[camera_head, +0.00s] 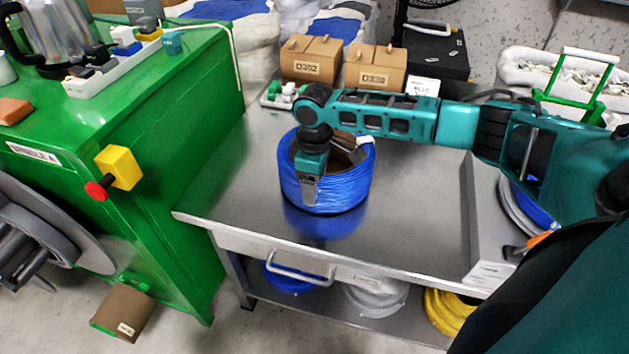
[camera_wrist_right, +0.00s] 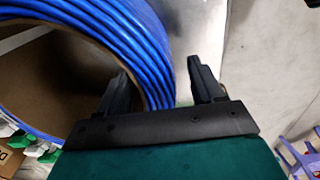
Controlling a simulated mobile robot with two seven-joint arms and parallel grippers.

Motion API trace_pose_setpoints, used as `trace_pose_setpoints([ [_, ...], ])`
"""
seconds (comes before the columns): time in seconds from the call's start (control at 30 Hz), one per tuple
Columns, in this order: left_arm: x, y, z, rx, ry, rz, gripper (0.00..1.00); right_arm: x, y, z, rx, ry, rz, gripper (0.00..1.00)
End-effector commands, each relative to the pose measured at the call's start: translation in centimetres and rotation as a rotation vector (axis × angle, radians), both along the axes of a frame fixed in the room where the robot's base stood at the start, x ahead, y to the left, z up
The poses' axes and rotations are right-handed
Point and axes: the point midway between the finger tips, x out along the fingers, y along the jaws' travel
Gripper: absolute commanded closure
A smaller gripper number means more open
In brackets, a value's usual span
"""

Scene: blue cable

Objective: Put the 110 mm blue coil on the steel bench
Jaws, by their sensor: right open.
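The blue coil (camera_head: 340,194) sits on the steel bench (camera_head: 418,220), near its front left part, with its hollow brown core facing up. My right gripper (camera_head: 309,200) reaches down at the front left of the coil. In the right wrist view the two fingers of the gripper (camera_wrist_right: 160,85) are apart, one on the inner side and one on the outer side of the coil's wall (camera_wrist_right: 140,40). A gap shows between the outer finger and the blue windings. I cannot tell whether the inner finger touches. My left gripper is not in view.
A green machine (camera_head: 180,130) with a yellow and red button box (camera_head: 119,168) stands left of the bench. Cardboard boxes (camera_head: 312,60) stand at the back. More coils lie on the shelf below (camera_head: 375,297). The bench's front middle is clear.

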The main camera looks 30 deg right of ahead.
Motion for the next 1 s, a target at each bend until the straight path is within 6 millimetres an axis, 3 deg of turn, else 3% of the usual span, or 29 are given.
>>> trace_pose_setpoints([
  [0.17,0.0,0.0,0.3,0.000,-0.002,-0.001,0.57,0.1,0.0,1.1,0.001,-0.002,-0.001,0.33],
  [0.5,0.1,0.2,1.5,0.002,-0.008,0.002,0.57,0.1,-0.1,8.0,0.000,-0.004,0.001,0.33],
  [0.7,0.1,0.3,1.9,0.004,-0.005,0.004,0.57,0.1,-0.1,11.0,0.001,-0.002,-0.001,0.33],
  [0.87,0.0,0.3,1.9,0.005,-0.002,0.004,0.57,0.1,0.4,11.6,0.007,-0.006,0.005,0.33],
  [1.0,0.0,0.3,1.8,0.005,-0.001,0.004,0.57,-0.2,3.6,8.9,0.067,-0.066,0.039,0.33],
])
